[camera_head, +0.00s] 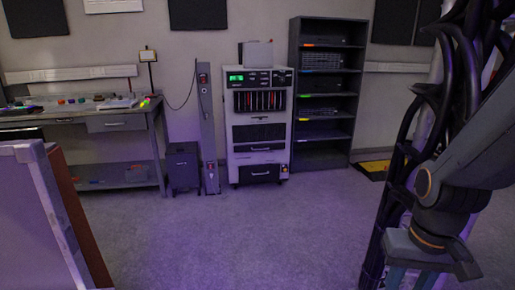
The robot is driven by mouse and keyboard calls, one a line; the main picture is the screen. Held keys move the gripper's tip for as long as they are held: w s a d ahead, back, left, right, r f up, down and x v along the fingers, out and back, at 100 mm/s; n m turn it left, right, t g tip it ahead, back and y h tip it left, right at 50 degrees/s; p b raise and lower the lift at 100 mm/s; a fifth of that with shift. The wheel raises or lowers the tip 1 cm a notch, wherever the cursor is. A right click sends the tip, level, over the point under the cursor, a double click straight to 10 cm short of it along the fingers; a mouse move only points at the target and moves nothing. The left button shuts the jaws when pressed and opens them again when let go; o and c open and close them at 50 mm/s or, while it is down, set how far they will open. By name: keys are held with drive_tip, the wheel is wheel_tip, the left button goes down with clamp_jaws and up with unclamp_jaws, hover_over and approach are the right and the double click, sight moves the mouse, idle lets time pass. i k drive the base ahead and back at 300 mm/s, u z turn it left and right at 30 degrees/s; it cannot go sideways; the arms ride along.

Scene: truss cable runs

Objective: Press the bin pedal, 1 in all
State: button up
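A dark grey box-shaped bin (183,168) stands on the floor by the back wall, between the workbench and a tall narrow grey post. Its lid looks closed. A pedal at its base is too small and dark to make out. My gripper (412,276) is at the lower right, pointing down, far in front of the bin and to its right. Its lower end is cut off by the picture's bottom edge, so the fingertips and anything between them are hidden.
A workbench (110,122) stands left, with a white cabinet (258,130) and dark shelf rack (322,90) along the wall. A yellow-and-black item (372,170) lies on the floor. A grey panel (35,220) blocks the lower left. The middle floor is clear.

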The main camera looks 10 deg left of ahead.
sight(182, 189)
drive_tip(key=u, duration=0.6)
drive_tip(key=i, duration=1.7)
drive_tip(key=u, duration=0.8)
drive_tip(key=i, duration=2.05)
drive_tip(key=u, duration=0.35)
